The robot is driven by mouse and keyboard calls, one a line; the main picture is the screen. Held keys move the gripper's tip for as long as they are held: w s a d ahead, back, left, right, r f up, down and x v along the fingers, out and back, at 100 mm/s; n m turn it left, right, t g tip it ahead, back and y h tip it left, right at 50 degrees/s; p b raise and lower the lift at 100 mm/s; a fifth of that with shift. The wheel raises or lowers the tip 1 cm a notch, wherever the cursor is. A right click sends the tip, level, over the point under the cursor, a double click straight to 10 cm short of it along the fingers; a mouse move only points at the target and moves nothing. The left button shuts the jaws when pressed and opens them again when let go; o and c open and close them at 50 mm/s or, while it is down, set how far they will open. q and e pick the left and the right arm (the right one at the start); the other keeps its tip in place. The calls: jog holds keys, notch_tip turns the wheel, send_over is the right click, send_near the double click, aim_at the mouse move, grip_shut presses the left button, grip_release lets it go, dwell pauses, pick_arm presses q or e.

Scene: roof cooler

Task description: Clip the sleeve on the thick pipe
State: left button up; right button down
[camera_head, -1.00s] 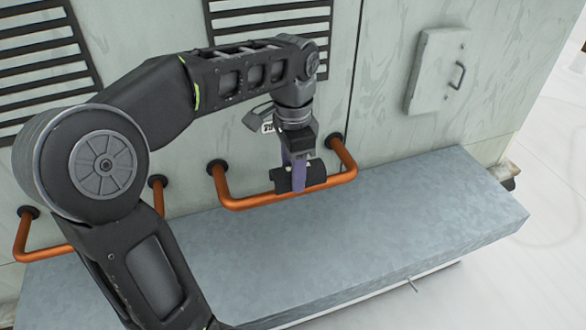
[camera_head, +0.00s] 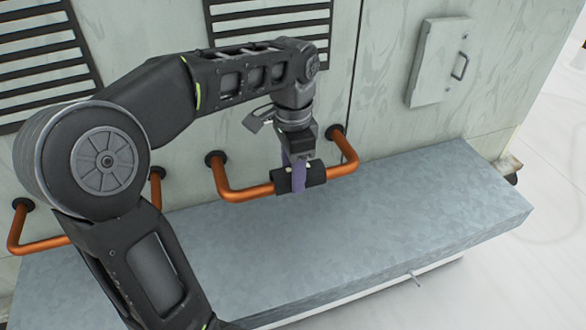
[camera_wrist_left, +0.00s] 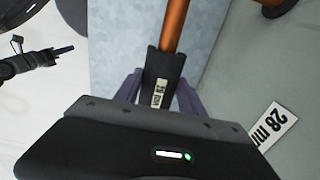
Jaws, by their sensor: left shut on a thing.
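The thick orange pipe (camera_head: 246,194) is a bracket-shaped run fixed to the cabinet wall at two black flanges. The black sleeve (camera_head: 316,173) is in line with its straight front length, and the pipe shows on both sides of it. In the left wrist view the sleeve (camera_wrist_left: 167,70) bears a small pale label, and the pipe (camera_wrist_left: 175,25) runs out from its far end. My left gripper (camera_head: 298,180), with purple fingers, is shut on the sleeve from above. Whether the sleeve is fully seated around the pipe is hidden. My right gripper (camera_wrist_left: 62,50) appears small in the left wrist view.
A thinner orange pipe (camera_head: 35,247) is on the wall at the left, partly behind my arm. A grey metal ledge (camera_head: 400,220) lies below the pipes. A "28 mm" label (camera_wrist_left: 272,128) is on the wall. A small hatch (camera_head: 437,62) and slatted vents (camera_head: 270,20) are above.

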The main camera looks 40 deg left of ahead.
pick_arm(q)
jog(key=shift+f+b, duration=0.45)
jog(key=shift+f, duration=0.25)
jog(key=o, duration=1.5)
jog(key=shift+o, duration=0.2)
